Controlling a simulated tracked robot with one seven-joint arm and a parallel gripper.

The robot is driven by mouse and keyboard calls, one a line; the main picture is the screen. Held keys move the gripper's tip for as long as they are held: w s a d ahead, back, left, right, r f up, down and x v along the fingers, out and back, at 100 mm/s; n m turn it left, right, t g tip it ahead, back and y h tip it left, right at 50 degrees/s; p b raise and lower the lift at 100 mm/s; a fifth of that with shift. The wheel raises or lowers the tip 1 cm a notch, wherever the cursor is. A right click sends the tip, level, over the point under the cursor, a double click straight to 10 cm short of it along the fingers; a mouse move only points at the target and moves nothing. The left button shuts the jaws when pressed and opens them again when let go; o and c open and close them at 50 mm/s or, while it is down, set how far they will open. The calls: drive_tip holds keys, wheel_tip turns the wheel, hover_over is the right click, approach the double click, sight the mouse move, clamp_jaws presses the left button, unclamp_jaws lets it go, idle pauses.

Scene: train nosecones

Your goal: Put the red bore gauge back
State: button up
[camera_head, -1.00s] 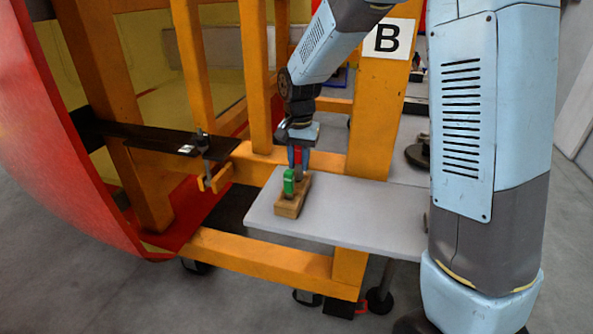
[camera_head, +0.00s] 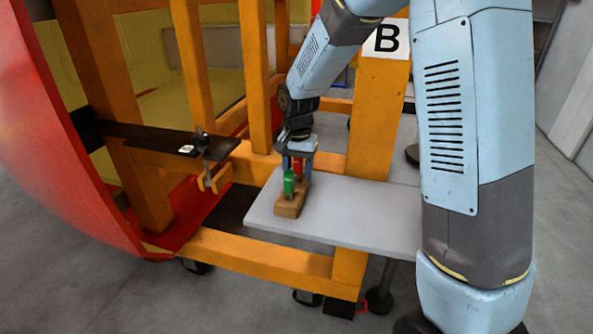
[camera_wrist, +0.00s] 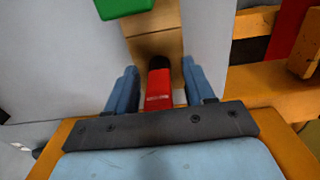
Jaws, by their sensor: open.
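The red bore gauge (camera_head: 297,167) is upright at the far end of the wooden block (camera_head: 290,208), behind the green gauge (camera_head: 289,182). In the wrist view the red gauge (camera_wrist: 158,88) lies between the two blue fingers, with a gap on each side, and its dark end meets the wooden block (camera_wrist: 155,45). Whether it is fully seated in the block is hidden. My gripper (camera_head: 297,170) is open around the red gauge; its fingers also show in the wrist view (camera_wrist: 159,72). The green gauge (camera_wrist: 122,6) is at the top edge there.
The block stands on a grey shelf (camera_head: 350,215) fixed to the orange frame (camera_head: 265,260). A clamp (camera_head: 208,160) and a dark bar (camera_head: 150,135) are to the left.

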wheel_tip(320, 180, up, 12)
drive_tip(key=shift+r, duration=0.1)
idle(0.5)
drive_tip(key=s+d+r+n+t, duration=0.25)
drive_tip(key=s+d+r, duration=0.55)
drive_tip(key=s+d, duration=0.4)
drive_tip(key=s+d+n+t, duration=0.1)
drive_tip(key=s+d+t, duration=0.2)
drive_tip(key=s, duration=1)
drive_tip(key=d, duration=0.3)
drive_tip(key=shift+s+d+r, duration=0.2)
drive_tip(key=shift+s+r, duration=0.05)
drive_tip(key=shift+s, duration=0.05)
